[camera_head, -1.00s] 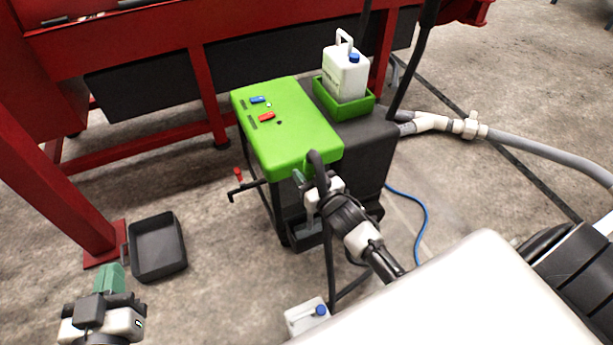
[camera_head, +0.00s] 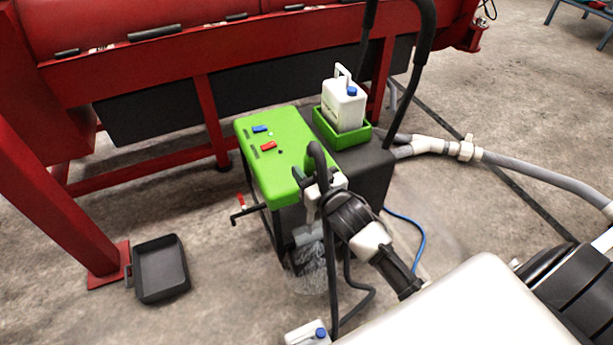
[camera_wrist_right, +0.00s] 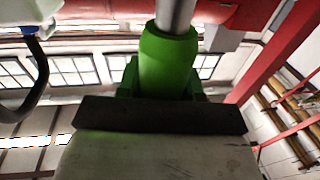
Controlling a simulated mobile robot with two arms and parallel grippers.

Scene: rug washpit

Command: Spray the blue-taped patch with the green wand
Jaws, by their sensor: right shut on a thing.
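The green wand (camera_wrist_right: 168,65) shows in the right wrist view as a green sleeve with a metal tube running up out of the picture. My right gripper (camera_wrist_right: 165,100) is shut on it, its dark jaw across the sleeve's lower end. In the head view my right gripper (camera_head: 318,187) is beside the front corner of the green-topped machine (camera_head: 275,150). The wand is not clearly visible there. The blue-taped patch is not seen in either view. My left gripper is out of view.
A white jug (camera_head: 344,103) stands in a green tray (camera_head: 341,135) on the machine. A black tray (camera_head: 160,268) lies on the floor. A pale mottled patch (camera_head: 312,268) shows below my right gripper; I cannot tell what it is. Red frame legs (camera_head: 212,125), a grey pipe (camera_head: 540,176) and blue hose (camera_head: 415,225) are nearby.

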